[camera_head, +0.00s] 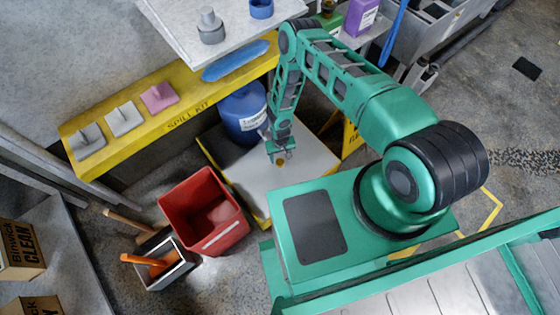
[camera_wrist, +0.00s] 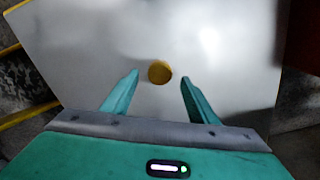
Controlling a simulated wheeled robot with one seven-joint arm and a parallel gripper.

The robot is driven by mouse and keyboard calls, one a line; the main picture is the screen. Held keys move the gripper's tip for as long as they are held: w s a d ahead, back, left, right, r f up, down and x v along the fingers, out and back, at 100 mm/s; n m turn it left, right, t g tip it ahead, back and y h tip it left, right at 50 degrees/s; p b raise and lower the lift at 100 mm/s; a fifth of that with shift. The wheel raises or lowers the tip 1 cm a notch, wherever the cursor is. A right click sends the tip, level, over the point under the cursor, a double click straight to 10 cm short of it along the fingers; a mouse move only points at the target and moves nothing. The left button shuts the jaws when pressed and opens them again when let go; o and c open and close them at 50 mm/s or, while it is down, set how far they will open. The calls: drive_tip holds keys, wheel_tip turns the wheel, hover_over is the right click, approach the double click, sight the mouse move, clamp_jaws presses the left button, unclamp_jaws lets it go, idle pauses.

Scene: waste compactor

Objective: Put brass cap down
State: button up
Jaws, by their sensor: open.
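The brass cap (camera_wrist: 160,72) is a small round golden disc on a pale grey flat surface (camera_wrist: 90,40) in the wrist view. It lies just ahead of and between the two teal fingertips of my gripper (camera_wrist: 159,76), apart from both. My gripper is open and empty. In the head view my gripper (camera_head: 280,155) hangs low over the light platform (camera_head: 300,170) with the yellow edge, and the cap (camera_head: 280,162) shows as a small golden spot by the fingers.
A blue drum (camera_head: 243,112) stands at the platform's back. A red bin (camera_head: 204,212) and a grey box with an orange handle (camera_head: 165,268) are to the left. The yellow spill kit shelf (camera_head: 180,105) runs behind. The platform is mostly clear around the cap.

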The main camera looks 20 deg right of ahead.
sight(280, 162)
wheel_tip(280, 162, up, 8)
idle(0.4)
drive_tip(key=shift+f, duration=0.1)
idle(0.4)
